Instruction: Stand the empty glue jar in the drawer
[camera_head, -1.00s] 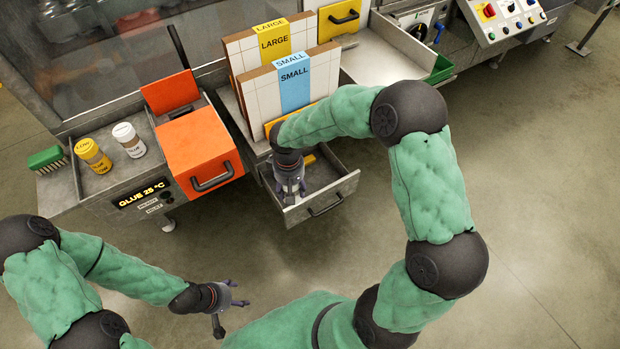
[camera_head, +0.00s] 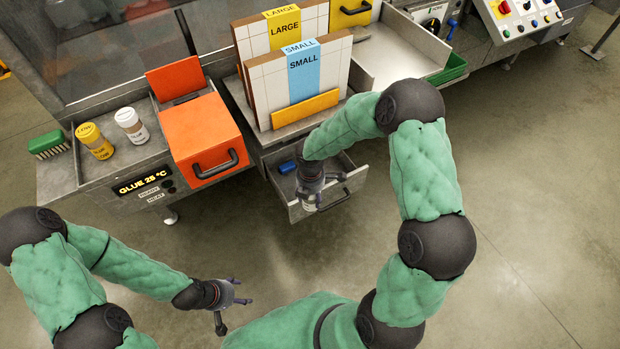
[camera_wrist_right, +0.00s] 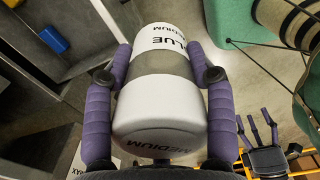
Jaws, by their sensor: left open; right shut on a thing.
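My right gripper (camera_head: 312,182) is shut on a white-and-grey glue jar (camera_wrist_right: 165,85), labelled "MEDIUM" with part of "GLUE" showing. Its purple fingers press on both sides of the jar. In the head view the jar (camera_head: 308,204) shows only in small part below the gripper, at the front panel of the open drawer (camera_head: 335,200). I cannot tell its exact height there. A small blue object (camera_head: 288,167) lies in the drawer's left part; it also shows in the right wrist view (camera_wrist_right: 53,39). My left gripper (camera_head: 236,294) is open and empty, over the floor.
A yellow-capped jar (camera_head: 95,142) and a white-capped jar (camera_head: 132,127) stand on the glue bench, beside a green brush (camera_head: 48,146). An orange box (camera_head: 200,135) with a handle is left of the drawer. "SMALL" and "LARGE" panels (camera_head: 302,70) stand behind it. Floor in front is clear.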

